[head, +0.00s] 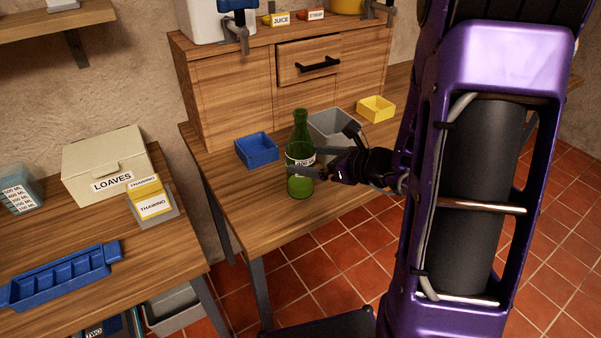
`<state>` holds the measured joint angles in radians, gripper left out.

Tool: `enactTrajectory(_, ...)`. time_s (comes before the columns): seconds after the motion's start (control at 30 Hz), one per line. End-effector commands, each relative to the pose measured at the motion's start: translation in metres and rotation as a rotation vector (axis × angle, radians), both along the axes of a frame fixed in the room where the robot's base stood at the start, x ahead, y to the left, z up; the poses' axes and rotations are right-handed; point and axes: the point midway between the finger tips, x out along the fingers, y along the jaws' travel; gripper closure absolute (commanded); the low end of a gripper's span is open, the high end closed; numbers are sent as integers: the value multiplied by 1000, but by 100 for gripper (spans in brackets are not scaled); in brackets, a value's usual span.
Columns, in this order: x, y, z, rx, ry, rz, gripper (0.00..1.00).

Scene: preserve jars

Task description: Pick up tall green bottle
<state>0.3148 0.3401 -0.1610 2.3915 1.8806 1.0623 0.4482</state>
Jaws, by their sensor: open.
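The tall green bottle (299,130) stands upright near the front edge of the wooden table (225,188), with a white label around its middle. My gripper (305,164) comes in from the right at about label height. Its jaws are open, with dark fingers reaching to the bottle, one across the label side. I cannot tell whether the fingers touch the glass. Part of the label is hidden behind a finger.
A grey bin (330,123) stands close behind the bottle. A blue bin (257,148) is to its left and a yellow bin (376,108) is further right. A wooden cabinet (235,95) rises behind. A second table (150,245) at left holds a LOAVES box (108,168).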

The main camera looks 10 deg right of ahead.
Motion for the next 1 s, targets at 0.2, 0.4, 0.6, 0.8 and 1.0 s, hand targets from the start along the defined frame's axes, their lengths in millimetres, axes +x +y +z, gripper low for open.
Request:
enactTrajectory(0.2,14,10,-7,-1,-1,0,0)
enactTrajectory(0.4,31,23,-21,-1,2,4,0)
enactTrajectory(0.6,49,35,-30,-1,-1,2,0)
enactTrajectory(0.8,52,36,-31,-2,0,1,0)
enactTrajectory(1.0,52,36,-30,-2,-1,1,22)
